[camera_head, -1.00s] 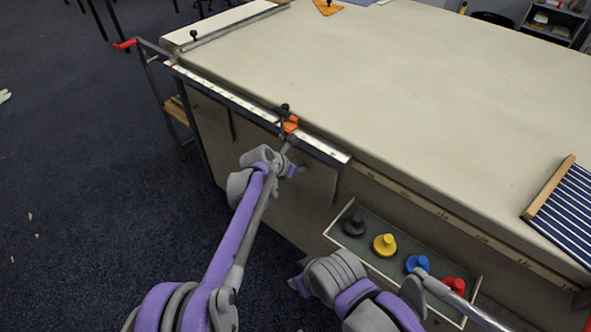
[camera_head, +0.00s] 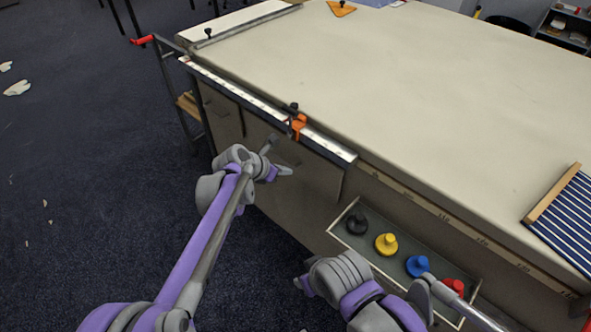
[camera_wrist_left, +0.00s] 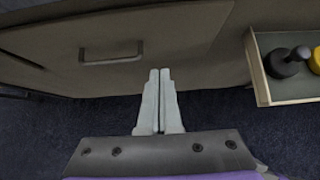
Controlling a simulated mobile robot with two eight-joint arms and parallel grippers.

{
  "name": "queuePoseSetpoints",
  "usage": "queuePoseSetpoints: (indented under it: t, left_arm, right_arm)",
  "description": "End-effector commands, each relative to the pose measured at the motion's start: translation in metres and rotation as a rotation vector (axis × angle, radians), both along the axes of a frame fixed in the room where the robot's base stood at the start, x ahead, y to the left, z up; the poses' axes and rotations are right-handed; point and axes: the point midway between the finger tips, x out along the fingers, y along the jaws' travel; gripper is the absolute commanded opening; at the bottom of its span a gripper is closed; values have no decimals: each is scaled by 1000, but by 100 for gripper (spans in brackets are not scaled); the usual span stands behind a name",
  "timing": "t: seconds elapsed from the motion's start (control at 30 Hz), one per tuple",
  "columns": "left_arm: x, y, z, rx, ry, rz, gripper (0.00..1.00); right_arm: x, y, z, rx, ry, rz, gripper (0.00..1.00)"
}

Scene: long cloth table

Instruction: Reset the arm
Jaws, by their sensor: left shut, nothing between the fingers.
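My left gripper (camera_head: 286,171) is at the front side of the long table (camera_head: 420,110), below the ruler rail (camera_head: 270,110) and apart from it. In the left wrist view its two fingers (camera_wrist_left: 158,100) lie together, shut with nothing between them, pointing toward a drawer front with a handle (camera_wrist_left: 112,55). My right arm (camera_head: 350,285) shows at the bottom centre of the head view. I cannot make out its gripper's fingers.
An open drawer (camera_head: 345,238) holds black (camera_head: 356,224), yellow (camera_head: 386,244), blue (camera_head: 417,266) and red (camera_head: 453,288) knobbed pieces. An orange clamp (camera_head: 298,124) sits on the rail. A striped board (camera_head: 566,222) lies at the right.

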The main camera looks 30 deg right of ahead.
Motion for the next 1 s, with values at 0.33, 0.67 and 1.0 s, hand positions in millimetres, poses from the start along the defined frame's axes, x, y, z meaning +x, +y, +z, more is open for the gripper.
queuePoseSetpoints:
  t: [0.33,0.67,1.0]
  left_arm:
    - [-5,15,16,1,0,-1,0]
    - [-17,90,35,143,-193,-143,0]
    - [-106,275,52,594,-612,-660,0]
  right_arm:
    - [-1,0,4,0,-1,0,52]
    - [-1,0,3,0,-1,0,52]
    - [-1,0,3,0,-1,0,52]
